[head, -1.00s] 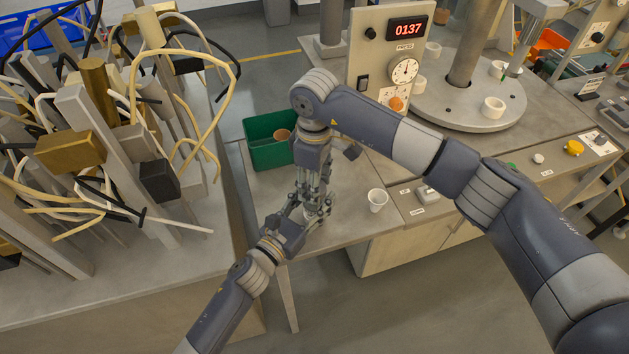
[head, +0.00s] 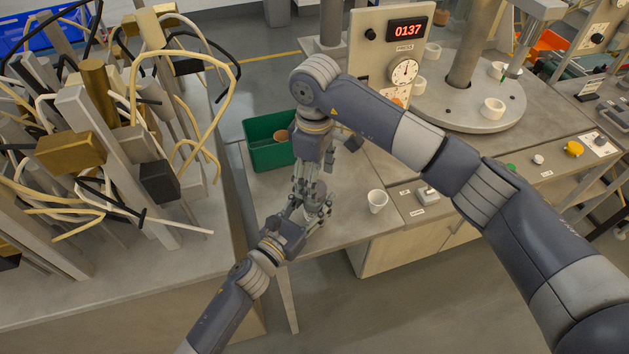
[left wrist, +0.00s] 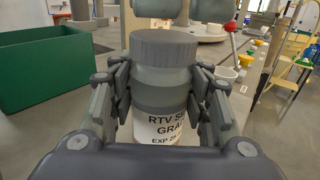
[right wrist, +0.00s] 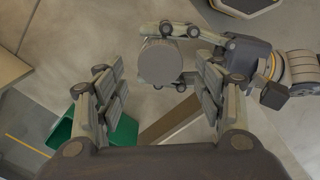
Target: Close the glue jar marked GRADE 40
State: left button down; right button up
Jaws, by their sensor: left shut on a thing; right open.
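The glue jar (left wrist: 160,108) is pale with a white label reading in part "RTV S", "GRA" and "EXP"; the grade number is hidden round the side. A grey ribbed lid (left wrist: 164,45) sits on its mouth and looks level; I cannot tell how tight it is. My left gripper (head: 303,210) is shut around the jar's body and holds it upright. My right gripper (head: 311,183) points down just above the jar. In the right wrist view its fingers (right wrist: 160,82) are spread, with the round lid top (right wrist: 160,62) beyond them, apart from both.
A green bin (head: 268,155) with a terracotta-coloured item stands behind the grippers. A white cup (head: 377,201) stands to the right on the bench. A control panel (head: 384,52) and round turntable (head: 468,108) are farther back. A cable-covered rack fills the left.

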jog(key=shift+r, duration=0.95)
jog(key=shift+c, duration=0.4)
